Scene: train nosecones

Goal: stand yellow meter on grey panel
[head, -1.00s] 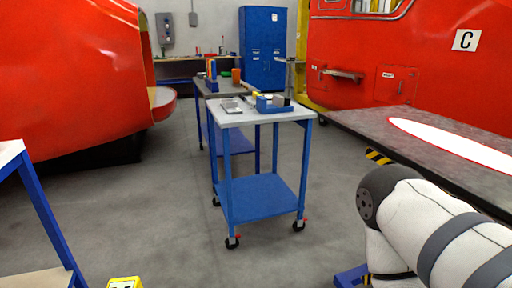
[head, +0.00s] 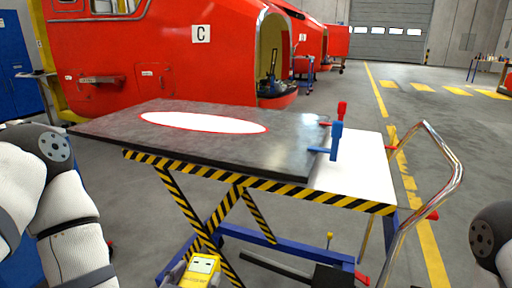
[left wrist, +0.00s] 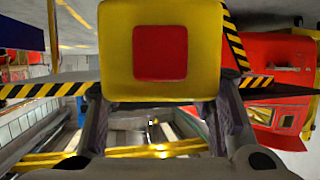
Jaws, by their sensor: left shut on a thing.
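The yellow meter (head: 203,266) shows at the bottom of the head view, in front of the lift table and lower than the grey panel. My left gripper (head: 192,275) is shut on it. In the left wrist view the meter (left wrist: 205,50) fills the top middle, with a red square on the face towards the camera, between the two fingers of the gripper (left wrist: 163,105). The dark grey panel (head: 232,149) lies flat on the lift table, with a white, red-rimmed oval on it. The meter is apart from the panel. My right gripper is out of view.
The lift table (head: 358,201) has black-and-yellow edges, a bare white right end and a metal push handle (head: 447,170). A blue and red clamp (head: 336,137) stands at the panel's right end. Red train bodies (head: 180,55) stand behind. The panel top is otherwise clear.

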